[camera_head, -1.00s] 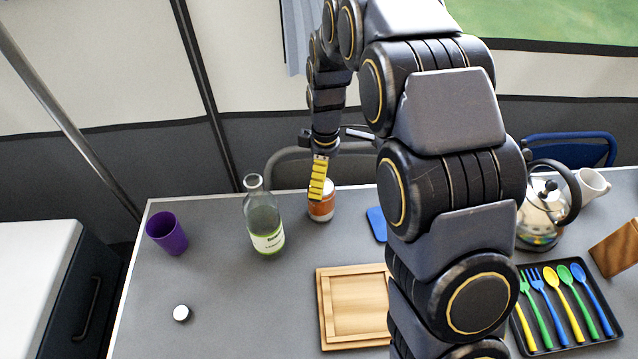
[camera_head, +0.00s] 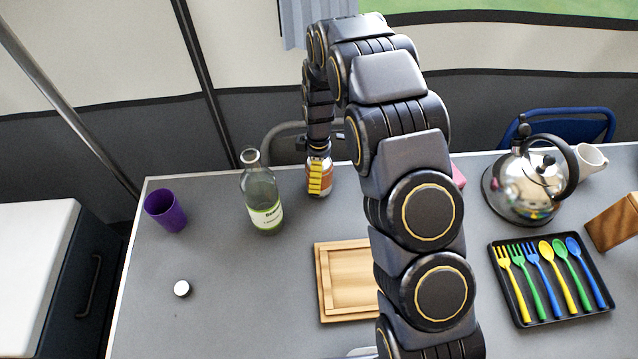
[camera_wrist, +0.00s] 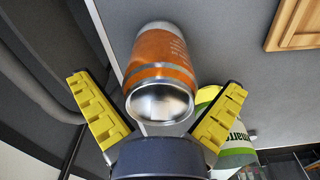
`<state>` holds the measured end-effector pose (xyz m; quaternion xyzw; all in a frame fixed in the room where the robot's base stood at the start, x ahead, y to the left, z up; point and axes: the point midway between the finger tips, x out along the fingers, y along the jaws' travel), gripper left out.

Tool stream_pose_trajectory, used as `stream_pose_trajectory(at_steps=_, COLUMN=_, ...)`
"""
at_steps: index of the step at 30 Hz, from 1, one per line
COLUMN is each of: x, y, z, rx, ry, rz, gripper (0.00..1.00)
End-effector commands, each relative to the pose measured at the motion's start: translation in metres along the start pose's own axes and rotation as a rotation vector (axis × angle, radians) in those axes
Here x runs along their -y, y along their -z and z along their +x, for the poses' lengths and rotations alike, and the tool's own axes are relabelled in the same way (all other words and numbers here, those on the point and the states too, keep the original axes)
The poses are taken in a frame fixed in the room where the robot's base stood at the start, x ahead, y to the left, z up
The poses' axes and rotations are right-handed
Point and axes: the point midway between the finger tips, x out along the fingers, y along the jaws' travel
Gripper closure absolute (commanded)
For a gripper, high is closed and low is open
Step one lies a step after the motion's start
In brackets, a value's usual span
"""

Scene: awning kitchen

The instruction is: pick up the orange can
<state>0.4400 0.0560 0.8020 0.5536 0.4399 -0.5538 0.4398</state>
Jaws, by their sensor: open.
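The orange can (camera_head: 326,180) stands near the far edge of the table, with a silver rim and pale lettering on its orange band. My gripper (camera_head: 315,178) is at the can, and its yellow finger covers part of it in the head view. In the wrist view the can (camera_wrist: 160,62) lies ahead of and between the two spread yellow fingers of my gripper (camera_wrist: 160,115). The gripper is open, and gaps show between the can and both fingers.
A wooden board (camera_head: 345,290), purple cup (camera_head: 165,211), kettle (camera_head: 520,185) and cutlery tray (camera_head: 535,318) are also on the table.

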Motion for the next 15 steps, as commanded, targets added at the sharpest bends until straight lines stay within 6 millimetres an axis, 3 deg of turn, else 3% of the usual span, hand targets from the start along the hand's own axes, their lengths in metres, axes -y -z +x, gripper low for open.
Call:
stream_pose_trajectory(at_steps=3, x=-0.0003, y=0.0, z=-0.0009, rx=0.0, ry=-0.001, rz=0.001, gripper=0.0)
stream_pose_trajectory(at_steps=4, x=-0.0002, y=0.0, z=-0.0009, rx=0.0, ry=-0.001, rz=0.001, gripper=0.09)
stream_pose_trajectory(at_steps=6, x=-0.0002, y=0.0, z=-0.001, rx=0.0, ry=-0.001, rz=0.001, gripper=0.36)
stream_pose_trajectory(at_steps=7, x=-0.0002, y=0.0, z=-0.001, rx=0.0, ry=-0.001, rz=0.001, gripper=0.4)
stream_pose_trajectory(at_steps=15, x=-0.0001, y=0.0, z=-0.0012, rx=0.0, ry=0.0, rz=0.001, gripper=0.49)
